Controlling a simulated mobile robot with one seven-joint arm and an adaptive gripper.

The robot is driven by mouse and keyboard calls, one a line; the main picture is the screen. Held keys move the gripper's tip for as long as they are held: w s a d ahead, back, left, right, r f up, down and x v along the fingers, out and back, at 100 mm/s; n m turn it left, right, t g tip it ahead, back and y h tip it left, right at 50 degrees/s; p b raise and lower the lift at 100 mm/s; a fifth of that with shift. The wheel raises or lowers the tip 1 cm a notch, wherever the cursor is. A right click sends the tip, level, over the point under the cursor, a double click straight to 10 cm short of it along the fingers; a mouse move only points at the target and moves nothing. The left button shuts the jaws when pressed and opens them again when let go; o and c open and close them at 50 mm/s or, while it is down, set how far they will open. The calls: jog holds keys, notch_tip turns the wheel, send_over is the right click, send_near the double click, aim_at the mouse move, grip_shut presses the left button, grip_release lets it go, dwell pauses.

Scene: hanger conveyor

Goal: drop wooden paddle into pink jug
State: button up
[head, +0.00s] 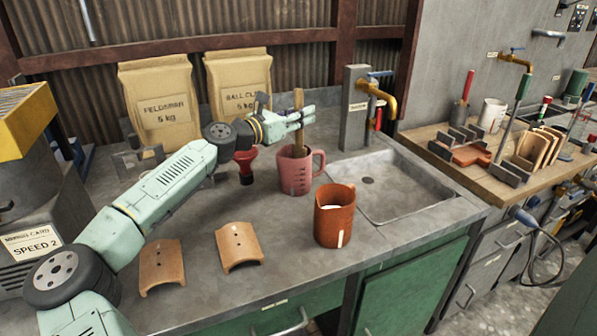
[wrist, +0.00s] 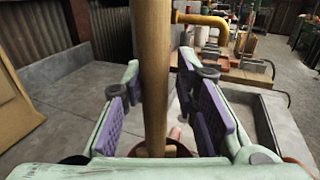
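The pink jug (head: 296,175) stands upright on the grey counter, left of the sink, with its handle to the right. The wooden paddle (head: 298,103) stands nearly upright with its lower part inside the jug; its lower end is hidden by the jug wall. In the wrist view the paddle (wrist: 153,70) runs down between my fingers into a dark round opening. My gripper (head: 306,115) is above the jug, around the paddle. Its fingers are open, with gaps showing beside the paddle in the wrist view (wrist: 163,112).
An orange jug (head: 334,216) stands in front of the sink (head: 392,187). A red object (head: 245,166) is left of the pink jug. Two curved clay tiles (head: 239,246) lie in front. A post with a brass tap (head: 376,95) and two clay bags (head: 160,98) stand behind.

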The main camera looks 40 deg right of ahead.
jog(key=shift+o, duration=1.3)
jog(key=s+a, duration=0.1)
jog(key=a, duration=1.1)
jog(key=shift+s, duration=0.2)
